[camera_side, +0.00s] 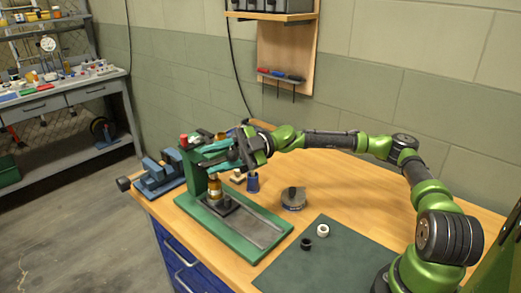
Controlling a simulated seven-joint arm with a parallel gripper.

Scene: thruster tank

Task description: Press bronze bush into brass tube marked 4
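A green press-like stand (193,165) with a long green base (262,237) stands near the table's left edge. A brass-coloured cylinder (214,188) stands upright in it on a dark block (221,206). I cannot read any number on it, and I cannot make out a separate bronze bush. My gripper (222,158) reaches in from the right, above the cylinder and close to the press's upper part. Its fingers blend with the green and dark parts there, so I cannot tell whether they are open or hold anything.
A blue cup-like holder (252,182) and a grey round fixture (293,199) stand right of the press. A black ring (306,243) and a white ring (323,230) lie on the dark green mat (345,260). A blue vise (158,174) sits at left.

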